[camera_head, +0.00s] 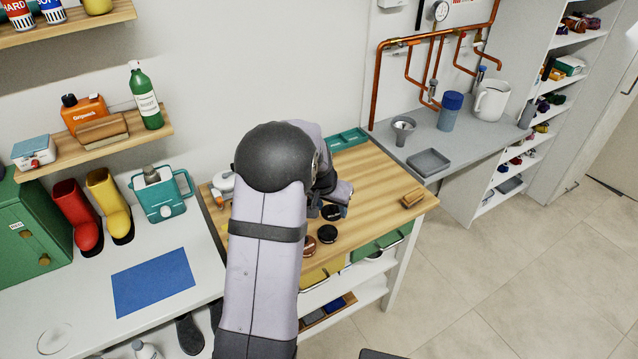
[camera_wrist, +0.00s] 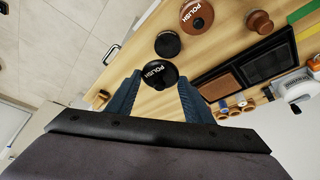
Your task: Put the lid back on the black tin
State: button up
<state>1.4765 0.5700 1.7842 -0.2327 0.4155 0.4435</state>
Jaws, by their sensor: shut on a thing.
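The black lid with "POLISH" lettering (camera_wrist: 159,74) sits between the fingertips of my gripper (camera_wrist: 160,80) in the wrist view, and the gripper is shut on it. In the head view the lid (camera_head: 331,213) shows just below my gripper. The black tin (camera_wrist: 167,44) is a plain dark disc on the wooden bench top in the wrist view, just beyond the lid and apart from it in the picture. The black tin (camera_head: 327,234) also shows in the head view, in front of the lid. How high the lid is held is hard to tell.
A brown tin marked "POLISH" (camera_wrist: 197,17) stands beside the black tin. A brown round-knobbed object (camera_wrist: 259,22) and a black compartment tray (camera_wrist: 264,60) are farther right. A wooden brush (camera_head: 412,198) lies near the bench's right edge. Bare wood lies between brush and tins.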

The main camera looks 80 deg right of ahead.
aim_at(328, 216)
jog(key=f, duration=0.2)
jog(key=a, duration=0.1)
jog(key=shift+w+f+n, duration=0.25)
jog(key=shift+f+n, duration=0.15)
jog(key=shift+w+d+r+n+t, duration=0.15)
jog(key=shift+d+n, duration=0.05)
jog(key=shift+d, duration=0.2)
jog(key=shift+w+d+r+n+t, duration=0.1)
jog(key=shift+d+n+t, duration=0.1)
jog(key=shift+d, duration=0.2)
jog(key=shift+f+b, duration=0.15)
jog(key=shift+b, duration=0.15)
jog(key=shift+f+b, duration=2.25)
jog(key=shift+f, duration=0.8)
jog(key=shift+f, duration=0.15)
jog(key=o, duration=1.6)
jog(key=shift+c, duration=0.2)
